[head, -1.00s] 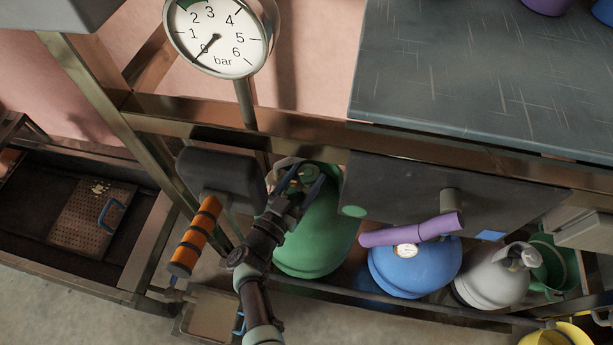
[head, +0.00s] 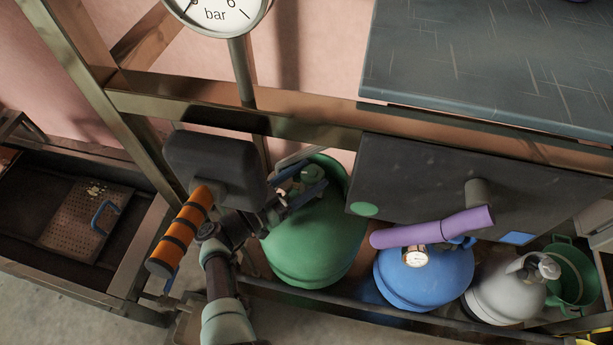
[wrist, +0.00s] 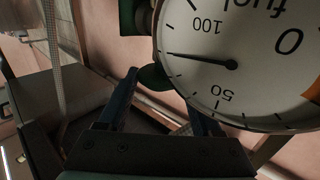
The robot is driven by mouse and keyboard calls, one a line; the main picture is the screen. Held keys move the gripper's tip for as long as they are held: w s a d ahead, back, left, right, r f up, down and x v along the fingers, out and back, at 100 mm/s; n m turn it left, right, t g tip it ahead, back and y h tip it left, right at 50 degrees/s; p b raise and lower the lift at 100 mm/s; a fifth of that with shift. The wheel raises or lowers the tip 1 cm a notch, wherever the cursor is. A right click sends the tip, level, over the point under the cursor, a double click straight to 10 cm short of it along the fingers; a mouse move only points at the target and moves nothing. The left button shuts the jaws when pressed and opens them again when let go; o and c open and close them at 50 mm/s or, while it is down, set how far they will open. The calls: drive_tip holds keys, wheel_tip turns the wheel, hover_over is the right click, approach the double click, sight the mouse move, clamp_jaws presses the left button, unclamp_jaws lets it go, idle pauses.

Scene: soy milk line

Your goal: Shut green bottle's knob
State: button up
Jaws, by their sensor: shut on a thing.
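The green bottle (head: 315,240) stands on the low rack under the bench, left of the blue bottle. Its green knob (head: 312,172) is at the top, partly hidden by my gripper. My gripper (head: 306,188) reaches in from the left at the bottle's top and is shut on the knob. In the wrist view, the two blue fingers of my gripper (wrist: 165,88) stand on either side of a dark green piece of the knob (wrist: 152,78). A round white fuel gauge (wrist: 235,60) covers much of that view and hides part of the valve. How far the knob is turned cannot be told.
A blue bottle (head: 425,275) and a grey bottle (head: 505,295) stand to the right. A purple handle (head: 435,228) juts out above the blue one. An orange-and-black handle (head: 180,232) is close left of my arm. A metal beam (head: 270,108) runs above.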

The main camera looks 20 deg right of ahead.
drive_tip(key=shift+f, duration=0.15)
drive_tip(key=o, duration=1.3)
drive_tip(key=v, duration=1.3)
drive_tip(key=shift+p, duration=0.35)
drive_tip(key=shift+o, duration=0.3)
